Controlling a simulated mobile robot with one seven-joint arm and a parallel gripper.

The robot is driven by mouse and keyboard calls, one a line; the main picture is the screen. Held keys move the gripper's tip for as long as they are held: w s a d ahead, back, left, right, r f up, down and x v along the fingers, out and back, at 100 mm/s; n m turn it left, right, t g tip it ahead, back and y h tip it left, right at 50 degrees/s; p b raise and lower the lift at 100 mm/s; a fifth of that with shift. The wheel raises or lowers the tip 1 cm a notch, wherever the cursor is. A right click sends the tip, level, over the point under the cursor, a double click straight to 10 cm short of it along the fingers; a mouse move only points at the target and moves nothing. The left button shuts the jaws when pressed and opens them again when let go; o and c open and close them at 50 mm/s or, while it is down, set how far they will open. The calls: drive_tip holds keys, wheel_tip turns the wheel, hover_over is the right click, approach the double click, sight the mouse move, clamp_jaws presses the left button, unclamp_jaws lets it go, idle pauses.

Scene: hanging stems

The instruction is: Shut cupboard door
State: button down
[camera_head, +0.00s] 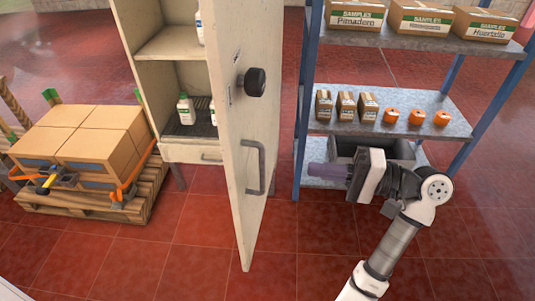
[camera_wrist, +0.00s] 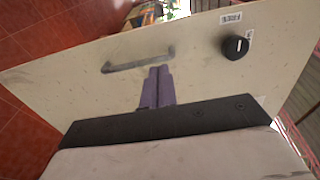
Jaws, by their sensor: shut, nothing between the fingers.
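The cream cupboard door (camera_head: 230,150) stands wide open, swung out from the cupboard (camera_head: 142,75) toward the camera. Its outer face carries a black round knob (camera_head: 252,83) and a grey bar handle (camera_head: 262,168). My gripper (camera_head: 312,170) is right of the door, its purple fingers pointing left at the outer face. In the wrist view the door (camera_wrist: 80,85) fills most of the picture. The shut fingers (camera_wrist: 159,71) show just below the right end of the handle (camera_wrist: 135,60), with the knob (camera_wrist: 235,46) to the right. I cannot tell whether they touch the door.
A blue-framed shelf rack (camera_head: 300,110) with sample boxes and orange items stands close behind my arm. A pallet (camera_head: 95,200) of cartons (camera_head: 85,138) stands left of the cupboard. White bottles (camera_head: 186,110) stand inside it. The red tiled floor in front is clear.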

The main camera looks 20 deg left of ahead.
sight(238, 159)
drive_tip(key=a+p, duration=0.1)
drive_tip(key=a, duration=0.3)
drive_tip(key=s+a, duration=0.1)
drive_tip(key=a, duration=0.3)
drive_tip(key=s+a+p, duration=0.1)
drive_tip(key=a, duration=0.3)
drive_tip(key=shift+s+a+p, duration=0.1)
drive_tip(key=shift+a+p, duration=0.25)
drive_tip(key=shift+a, duration=0.35)
